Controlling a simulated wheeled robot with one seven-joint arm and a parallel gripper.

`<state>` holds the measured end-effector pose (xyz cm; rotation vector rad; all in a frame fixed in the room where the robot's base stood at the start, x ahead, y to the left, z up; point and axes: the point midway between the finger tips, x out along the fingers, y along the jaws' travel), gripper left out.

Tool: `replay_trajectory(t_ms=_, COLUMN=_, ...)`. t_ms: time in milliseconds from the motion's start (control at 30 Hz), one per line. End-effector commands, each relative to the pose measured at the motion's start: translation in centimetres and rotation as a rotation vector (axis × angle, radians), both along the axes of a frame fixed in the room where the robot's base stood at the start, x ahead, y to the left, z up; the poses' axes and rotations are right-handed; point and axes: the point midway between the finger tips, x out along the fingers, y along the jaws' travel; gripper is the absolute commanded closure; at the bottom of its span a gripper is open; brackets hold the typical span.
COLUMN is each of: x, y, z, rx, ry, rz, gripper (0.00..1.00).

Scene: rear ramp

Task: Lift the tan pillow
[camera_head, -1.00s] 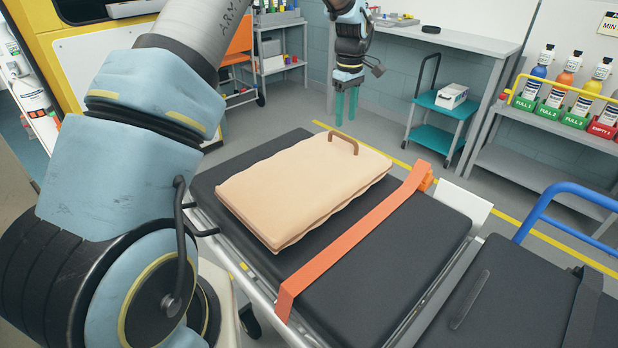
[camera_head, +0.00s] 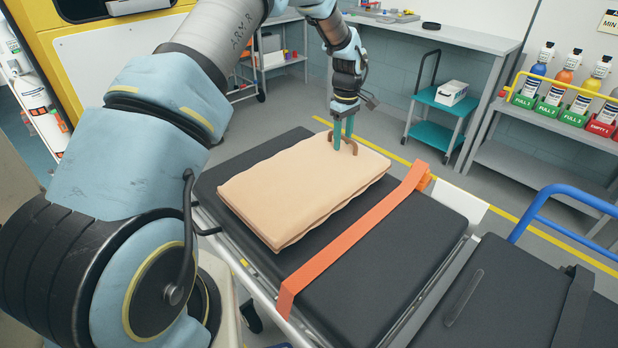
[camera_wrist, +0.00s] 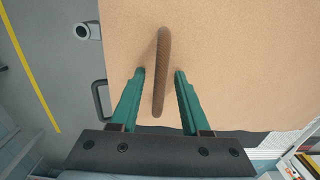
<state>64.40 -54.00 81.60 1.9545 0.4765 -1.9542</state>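The tan pillow (camera_head: 290,190) lies flat on the black pad of a stretcher (camera_head: 375,265). A brown loop handle (camera_head: 353,147) stands up at its far end. My gripper (camera_head: 343,145) points down at that end, with its green fingers on either side of the handle. In the wrist view the handle (camera_wrist: 161,72) runs lengthwise between the two open fingertips (camera_wrist: 160,72), with a gap on each side. The pillow (camera_wrist: 240,60) fills most of the wrist view behind the fingers.
An orange strap (camera_head: 350,240) crosses the stretcher just right of the pillow. A teal cart (camera_head: 440,110) and a shelf with several bottles (camera_head: 560,90) stand at the back right. A blue rail (camera_head: 560,200) rises at the right. Grey floor is clear behind the stretcher.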

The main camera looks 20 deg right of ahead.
Motion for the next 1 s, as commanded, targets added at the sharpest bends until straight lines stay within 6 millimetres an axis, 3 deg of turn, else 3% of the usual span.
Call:
replay_trajectory(t_ms=33, x=0.00, y=0.00, z=0.01, rx=0.000, ry=0.000, rz=0.000, gripper=0.61)
replay_trajectory(t_ms=400, x=-0.01, y=0.00, z=0.03, rx=0.000, ry=0.000, rz=-0.001, gripper=1.00)
replay_trajectory(t_ms=1000, x=-0.01, y=0.00, z=0.05, rx=0.001, ry=0.000, rz=-0.001, gripper=1.00)
